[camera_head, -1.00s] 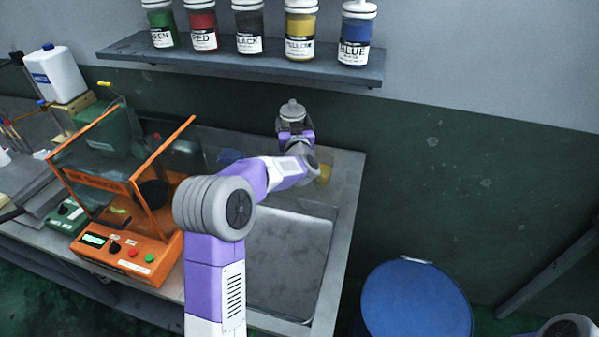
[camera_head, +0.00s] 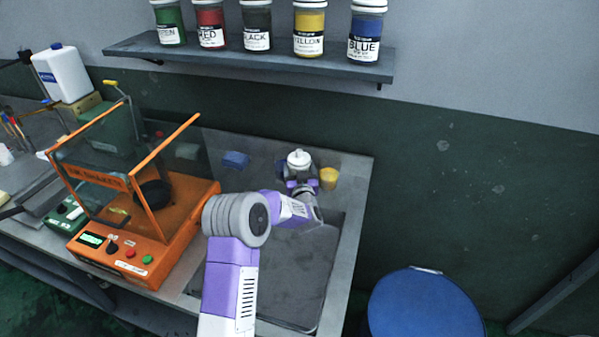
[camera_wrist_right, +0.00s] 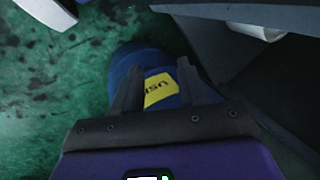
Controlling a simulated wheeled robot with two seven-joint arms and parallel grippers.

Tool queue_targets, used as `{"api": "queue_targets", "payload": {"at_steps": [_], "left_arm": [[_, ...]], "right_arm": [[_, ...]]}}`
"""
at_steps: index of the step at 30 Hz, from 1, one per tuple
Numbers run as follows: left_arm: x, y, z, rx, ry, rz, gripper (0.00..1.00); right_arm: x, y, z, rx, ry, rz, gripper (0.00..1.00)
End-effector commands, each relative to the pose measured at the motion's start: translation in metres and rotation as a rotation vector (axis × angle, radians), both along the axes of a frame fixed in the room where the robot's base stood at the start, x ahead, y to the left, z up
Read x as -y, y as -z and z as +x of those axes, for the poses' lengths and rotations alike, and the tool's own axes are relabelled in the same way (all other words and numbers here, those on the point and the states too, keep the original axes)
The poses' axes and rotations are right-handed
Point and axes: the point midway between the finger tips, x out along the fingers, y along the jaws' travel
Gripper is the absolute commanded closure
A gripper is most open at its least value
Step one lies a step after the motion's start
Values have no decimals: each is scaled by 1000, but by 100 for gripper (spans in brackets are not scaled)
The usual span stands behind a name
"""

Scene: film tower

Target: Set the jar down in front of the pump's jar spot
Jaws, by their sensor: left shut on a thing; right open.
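My left gripper (camera_head: 300,184) is shut on a jar at the back of the counter, behind the sink. The jar's white lid (camera_head: 299,158) shows above the gripper; my wrist hides most of its body. I cannot tell whether its base touches the counter. I cannot make out the pump or its jar spot for certain; a green machine with a yellow-handled lever (camera_head: 107,125) stands behind the orange machine. My right gripper (camera_wrist_right: 160,88) is open and empty in the right wrist view, above a blue drum with a yellow label (camera_wrist_right: 160,92).
A yellow cup (camera_head: 328,179) stands just right of the jar. A blue item (camera_head: 236,160) lies to its left. The orange machine with clear panels (camera_head: 125,248) stands left of the sink (camera_head: 285,270). A shelf (camera_head: 250,58) of colored ink jars hangs above. A blue drum (camera_head: 425,305) stands right.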

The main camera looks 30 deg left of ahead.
Motion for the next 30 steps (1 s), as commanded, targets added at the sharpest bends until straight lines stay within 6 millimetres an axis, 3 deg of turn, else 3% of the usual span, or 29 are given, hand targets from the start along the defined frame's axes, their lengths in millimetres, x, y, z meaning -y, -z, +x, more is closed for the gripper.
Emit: {"api": "queue_targets", "payload": {"at_steps": [11, 12, 14, 25, 30], "left_arm": [[0, 3, 1, 8, 0, 3, 69], [0, 5, 0, 2, 1, 0, 17], [0, 4, 0, 2, 1, 0, 10], [0, 0, 0, 2, 0, 0, 10], [13, 1, -16, -1, 3, 1, 10]], "right_arm": [[0, 5, 0, 0, 0, 0, 57], [0, 4, 0, 0, 0, 0, 57], [0, 3, 0, 0, 0, 0, 57], [0, -1, 0, 0, 0, 0, 57], [0, -2, 0, 0, 0, 0, 57]]}}
